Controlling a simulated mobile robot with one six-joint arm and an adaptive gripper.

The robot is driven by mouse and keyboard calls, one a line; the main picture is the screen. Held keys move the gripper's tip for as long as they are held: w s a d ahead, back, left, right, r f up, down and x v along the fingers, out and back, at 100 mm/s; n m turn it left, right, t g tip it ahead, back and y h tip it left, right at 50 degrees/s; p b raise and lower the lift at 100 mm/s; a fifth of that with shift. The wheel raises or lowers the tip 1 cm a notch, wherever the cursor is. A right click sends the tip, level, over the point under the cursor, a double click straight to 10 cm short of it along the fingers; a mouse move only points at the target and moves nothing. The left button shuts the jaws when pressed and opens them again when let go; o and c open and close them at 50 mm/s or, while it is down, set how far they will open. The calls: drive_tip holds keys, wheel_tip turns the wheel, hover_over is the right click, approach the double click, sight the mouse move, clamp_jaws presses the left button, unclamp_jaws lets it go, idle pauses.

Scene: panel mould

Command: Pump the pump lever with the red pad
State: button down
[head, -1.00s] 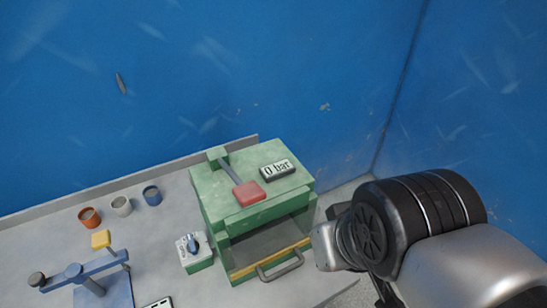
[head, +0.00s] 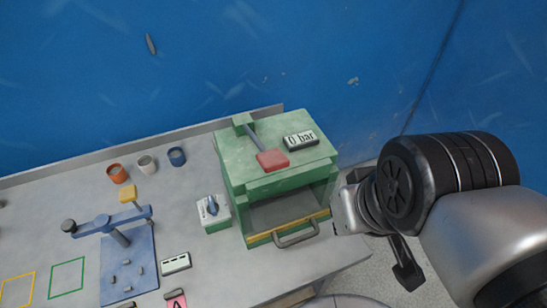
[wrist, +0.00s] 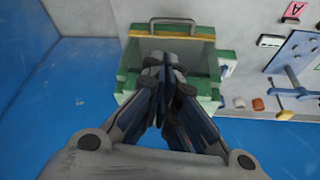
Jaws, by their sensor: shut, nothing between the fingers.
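The green press box (head: 290,185) stands on the grey bench in the head view. Its pump lever (head: 253,138) lies across the top and ends in a red pad (head: 273,160). A small display (head: 301,140) beside it reads 0 bar. The box front is open, with a bar handle (head: 296,234) on a yellow-edged sill. In the wrist view my gripper (wrist: 166,62) is shut and empty, and covers the middle of the green box (wrist: 130,75). The lever and red pad cannot be made out there. In the head view my arm is right of the box, apart from the red pad.
A small switch box (head: 213,213) with a blue knob stands left of the press. Orange (head: 118,173), white (head: 147,164) and blue (head: 177,156) cups line the back. A blue fixture (head: 127,260) stands further left. A blue wall (head: 200,60) rises behind the bench.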

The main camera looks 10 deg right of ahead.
drive_tip(key=w+a+r+n+g+p, duration=0.2)
drive_tip(key=w+r+n+p, duration=0.2)
drive_tip(key=r+p, duration=0.3)
wheel_tip(320, 180, up, 10)
drive_tip(key=n+g+p, duration=0.4)
drive_tip(key=n+p, duration=0.6)
drive_tip(key=n, duration=0.1)
hover_over(267, 159)
drive_tip(key=w+d, duration=0.2)
drive_tip(key=d, duration=0.1)
drive_tip(key=w+a+n+p, duration=0.1)
drive_tip(key=n, duration=0.1)
drive_tip(key=w+a+n+g+p, duration=0.1)
drive_tip(key=a+p, duration=0.1)
drive_tip(key=w+a+n+g+h+p, duration=0.1)
drive_tip(key=n+p, duration=0.1)
drive_tip(key=shift+w+a+r+n, duration=0.15)
drive_tip(key=shift+w+a+n, duration=0.1)
drive_tip(key=shift+n, duration=0.05)
drive_tip(key=x, duration=1.4)
drive_tip(key=shift+s+r, duration=0.1)
drive_tip(key=shift+s, duration=0.05)
